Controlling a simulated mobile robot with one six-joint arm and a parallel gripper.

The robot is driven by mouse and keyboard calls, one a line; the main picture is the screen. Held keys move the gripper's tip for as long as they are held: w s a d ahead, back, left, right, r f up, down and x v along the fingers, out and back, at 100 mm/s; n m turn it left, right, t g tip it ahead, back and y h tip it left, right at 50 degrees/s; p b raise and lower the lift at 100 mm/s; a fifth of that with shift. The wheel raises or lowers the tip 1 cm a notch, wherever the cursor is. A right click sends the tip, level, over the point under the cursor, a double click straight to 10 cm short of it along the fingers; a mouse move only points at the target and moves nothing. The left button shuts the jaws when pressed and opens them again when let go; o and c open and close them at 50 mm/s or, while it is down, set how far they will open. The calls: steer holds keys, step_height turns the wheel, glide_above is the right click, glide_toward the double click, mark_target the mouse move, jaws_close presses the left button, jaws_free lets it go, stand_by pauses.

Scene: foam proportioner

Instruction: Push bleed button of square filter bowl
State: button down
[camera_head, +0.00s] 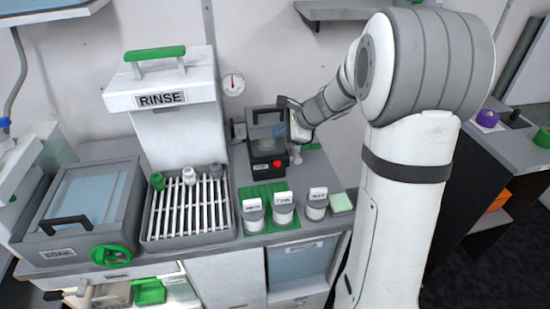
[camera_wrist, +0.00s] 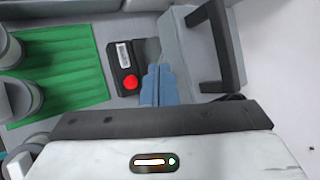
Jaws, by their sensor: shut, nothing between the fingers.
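A dark box-shaped unit (camera_head: 266,150) with a black handle stands at the back of the counter. It has a red button (camera_head: 277,164) on its front, which also shows in the wrist view (camera_wrist: 130,82). I cannot make out a square filter bowl or its bleed button for certain. My gripper (camera_head: 279,130) is at the unit's upper right. In the wrist view its blue fingers (camera_wrist: 157,70) are shut together and empty. They lie just right of the red button in the picture, over the unit; whether they touch it I cannot tell.
A green mat (camera_head: 252,192) with labelled jars (camera_head: 283,207) lies in front of the unit. The RINSE station (camera_head: 165,98) and its rack (camera_head: 163,230) stand left, with the SOAK basin (camera_head: 70,237) beyond. A gauge (camera_head: 232,84) hangs on the wall behind.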

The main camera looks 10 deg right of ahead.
mark_target(280, 164)
steer(key=shift+w+d+f, duration=0.2)
steer(key=shift+w, duration=0.15)
steer(key=shift+f, duration=0.1)
step_height(280, 164, down, 9)
steer(key=b, duration=0.7)
steer(key=shift+b, duration=0.35)
stand_by(1.5)
steer(key=shift+f+b, duration=0.2)
steer(key=shift+b, duration=0.15)
steer(key=shift+f+b, duration=0.45)
stand_by(0.5)
steer(key=shift+r, duration=0.15)
stand_by(0.3)
steer(key=shift+r+p, duration=0.65)
steer(key=shift+r, duration=0.1)
